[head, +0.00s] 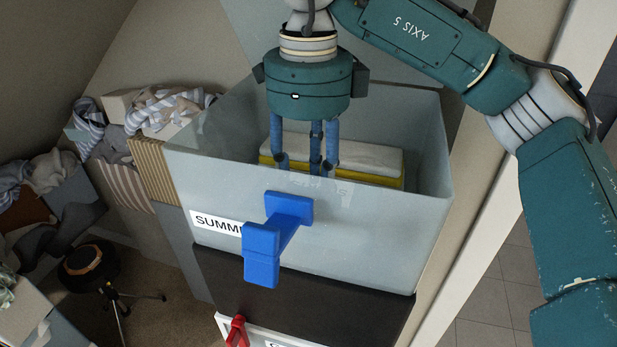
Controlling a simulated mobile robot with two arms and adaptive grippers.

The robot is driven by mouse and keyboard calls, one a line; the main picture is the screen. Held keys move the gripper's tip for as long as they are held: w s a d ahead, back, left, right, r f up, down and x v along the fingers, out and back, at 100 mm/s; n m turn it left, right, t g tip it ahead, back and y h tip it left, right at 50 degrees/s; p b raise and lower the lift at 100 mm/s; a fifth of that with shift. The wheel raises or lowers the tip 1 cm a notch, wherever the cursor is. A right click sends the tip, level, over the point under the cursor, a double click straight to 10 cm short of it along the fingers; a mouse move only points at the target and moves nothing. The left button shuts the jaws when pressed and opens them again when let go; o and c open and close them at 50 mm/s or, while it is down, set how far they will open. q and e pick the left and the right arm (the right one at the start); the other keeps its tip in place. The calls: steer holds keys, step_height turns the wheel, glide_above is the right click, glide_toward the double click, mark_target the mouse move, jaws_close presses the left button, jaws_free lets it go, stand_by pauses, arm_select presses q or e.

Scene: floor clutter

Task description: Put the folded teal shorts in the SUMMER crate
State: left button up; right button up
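The SUMMER crate (400,230) is a pale grey, partly see-through bin with a white label reading "SUMM", the rest of it covered. My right gripper (304,162) comes down from above into the crate's open top, just behind its front wall. Its blue fingers point down and stand apart, with nothing seen between them. Behind the fingers lies a folded yellow and whitish stack (370,160) inside the crate. I cannot make out the folded teal shorts; the front wall hides the crate's lower inside. My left gripper is not in view.
A blue handle-like piece (288,211) sticks out from the crate's front. The crate stands on a dark bin (330,305), with a red piece (237,331) below. Clothes piles (165,107) and a small tripod stand (88,264) are left. Tiled floor (490,300) shows right.

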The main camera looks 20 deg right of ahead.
steer(key=shift+r+p, duration=0.5)
steer(key=shift+r, duration=0.45)
step_height(320, 180, up, 11)
steer(key=shift+r, duration=0.15)
